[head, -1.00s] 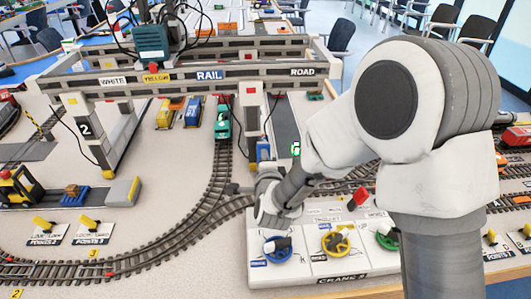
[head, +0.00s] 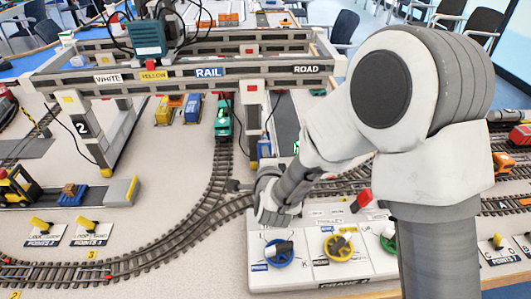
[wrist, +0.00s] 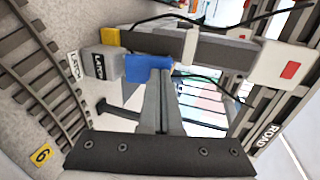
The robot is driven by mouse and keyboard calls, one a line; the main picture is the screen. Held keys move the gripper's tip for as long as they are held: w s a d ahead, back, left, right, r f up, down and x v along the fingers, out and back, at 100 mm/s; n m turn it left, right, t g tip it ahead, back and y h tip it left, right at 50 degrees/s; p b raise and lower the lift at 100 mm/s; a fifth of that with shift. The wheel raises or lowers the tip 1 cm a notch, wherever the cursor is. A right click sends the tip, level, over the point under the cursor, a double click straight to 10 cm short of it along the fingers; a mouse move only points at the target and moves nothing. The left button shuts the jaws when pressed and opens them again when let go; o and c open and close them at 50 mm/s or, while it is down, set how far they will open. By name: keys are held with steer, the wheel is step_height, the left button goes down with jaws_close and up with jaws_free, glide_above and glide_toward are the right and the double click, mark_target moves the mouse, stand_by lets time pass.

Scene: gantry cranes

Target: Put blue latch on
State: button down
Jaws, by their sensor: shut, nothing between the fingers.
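The blue latch (wrist: 148,68) is a small blue block beside a grey box (wrist: 108,66) lettered LATCH, at the foot of a crane leg (wrist: 220,50). In the head view a blue piece (head: 264,148) shows low on the right crane leg, just above my wrist. My gripper (wrist: 166,72) is shut and empty, with its fingertips at the right part of the blue latch. They overlap it in the wrist view; I cannot tell whether they touch. The fingertips are hidden behind my wrist in the head view. I cannot tell whether the latch is on or off.
Curved rail track (head: 215,195) runs left of my wrist. A white control panel (head: 305,272) with blue, yellow and green wheels stands in front, below my arm. The crane beam (head: 120,78) spans above. A green locomotive (head: 222,122) stands on the track behind.

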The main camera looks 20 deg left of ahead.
steer(key=g+p, duration=0.1)
steer(key=p, duration=0.1)
steer(key=w+r+g+h+p, duration=0.1)
steer(key=p, duration=0.1)
steer(key=shift+w+a+r, duration=0.15)
steer(key=shift+a, duration=0.15)
steer(key=shift+w+a+g, duration=0.1)
steer(key=shift+w+g, duration=0.05)
steer(key=shift+g, duration=0.15)
steer(key=shift+w+a+f, duration=0.2)
steer(key=shift+w+f, duration=0.05)
steer(key=shift+f, duration=0.1)
steer(key=shift+w+b, duration=0.1)
steer(key=shift+b, duration=0.3)
steer(key=shift+r, duration=0.1)
steer(key=shift+s+d+f+b, duration=0.25)
steer(key=shift+s+f+b, duration=0.15)
steer(key=shift+s+b, duration=0.25)
